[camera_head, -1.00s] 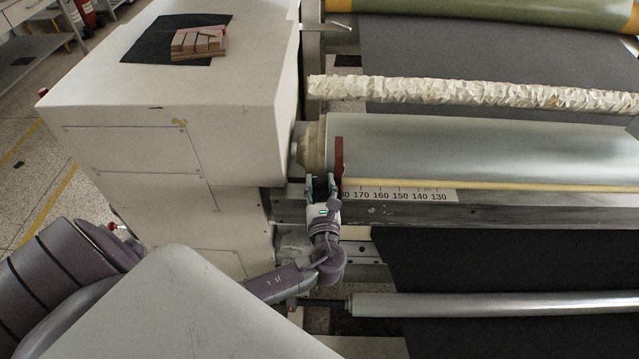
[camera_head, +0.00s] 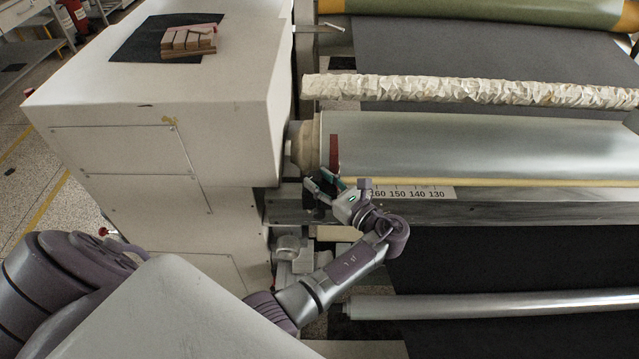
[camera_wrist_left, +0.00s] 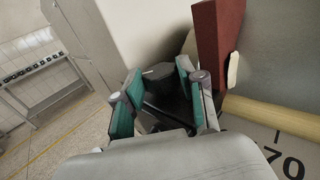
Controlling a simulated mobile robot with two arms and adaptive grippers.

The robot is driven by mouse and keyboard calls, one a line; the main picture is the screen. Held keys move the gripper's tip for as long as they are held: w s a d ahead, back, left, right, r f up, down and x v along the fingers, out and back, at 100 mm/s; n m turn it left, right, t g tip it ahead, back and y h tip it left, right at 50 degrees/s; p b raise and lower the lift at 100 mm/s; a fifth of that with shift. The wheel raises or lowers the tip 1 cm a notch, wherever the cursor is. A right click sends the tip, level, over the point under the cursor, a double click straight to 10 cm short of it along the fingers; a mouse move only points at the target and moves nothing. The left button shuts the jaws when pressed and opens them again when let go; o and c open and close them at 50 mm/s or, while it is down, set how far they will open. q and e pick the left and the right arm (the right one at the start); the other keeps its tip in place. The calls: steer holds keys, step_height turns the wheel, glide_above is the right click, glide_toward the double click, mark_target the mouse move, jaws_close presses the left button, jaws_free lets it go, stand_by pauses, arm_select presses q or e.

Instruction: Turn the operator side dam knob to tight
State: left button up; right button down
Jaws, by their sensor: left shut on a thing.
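The operator side dam is a dark red upright plate (camera_head: 334,152) at the left end of the metal roller. It also shows in the left wrist view (camera_wrist_left: 216,42). A black knob (camera_wrist_left: 162,86) sits just left of the plate, between the green-padded fingers of my left gripper (camera_head: 318,183). The gripper is shut on this knob, and its body lies to the right and slightly below it. In the head view the fingers largely cover the knob, so its marking or setting cannot be read. My right gripper is not in view.
A numbered scale (camera_head: 412,192) runs right of the gripper along the metal rail (camera_head: 520,212). A pale machine housing (camera_head: 230,140) stands close on the left. The wide metal roller (camera_head: 450,145) lies behind. A lower roller (camera_head: 480,305) crosses in front.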

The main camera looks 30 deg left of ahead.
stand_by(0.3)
arm_select(q)
steer(key=o, duration=1.1)
steer(key=shift+o, duration=0.2)
